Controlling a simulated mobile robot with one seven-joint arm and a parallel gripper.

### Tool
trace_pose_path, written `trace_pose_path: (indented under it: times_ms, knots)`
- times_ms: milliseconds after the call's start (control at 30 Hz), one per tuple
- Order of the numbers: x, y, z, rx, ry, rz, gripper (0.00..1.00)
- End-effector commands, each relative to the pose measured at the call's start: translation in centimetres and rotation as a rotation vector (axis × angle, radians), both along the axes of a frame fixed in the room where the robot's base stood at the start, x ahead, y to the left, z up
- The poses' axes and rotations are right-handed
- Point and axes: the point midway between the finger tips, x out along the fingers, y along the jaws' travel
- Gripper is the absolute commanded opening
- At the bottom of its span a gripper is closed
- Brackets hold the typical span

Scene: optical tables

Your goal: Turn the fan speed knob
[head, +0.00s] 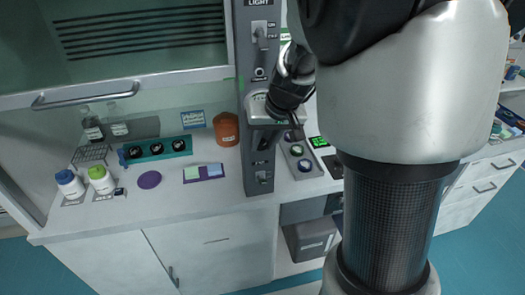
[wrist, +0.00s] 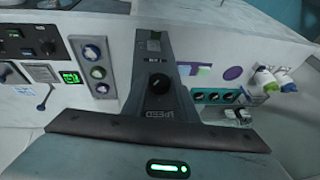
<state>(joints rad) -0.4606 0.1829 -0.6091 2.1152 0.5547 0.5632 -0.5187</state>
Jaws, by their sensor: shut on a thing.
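The fan speed knob (wrist: 158,84) is a round black knob on the grey post (wrist: 152,62), beside the upside-down word SPEED in the wrist view. In the head view my gripper (head: 266,128) reaches from the right to the front of the same grey post (head: 259,186), at about mid-height. It is shut on the knob. The fingers are dark against the dark post, so their exact grip and the knob's pointer cannot be made out.
A light switch (head: 261,30) is higher on the post and another switch (head: 263,178) lower. An orange jar (head: 227,129), a teal block with black knobs (head: 157,149) and two capped bottles (head: 101,180) stand left. A panel of round buttons (head: 299,157) lies close right.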

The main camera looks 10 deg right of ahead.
Motion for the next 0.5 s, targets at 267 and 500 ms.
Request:
trace_pose_path:
  times_ms: [267,500]
  knots:
    - [0.17,-0.88,-1.50,0.225,-0.009,-0.007,0.04]
    - [0.15,-1.29,-1.43,0.452,-0.007,-0.006,0.04]
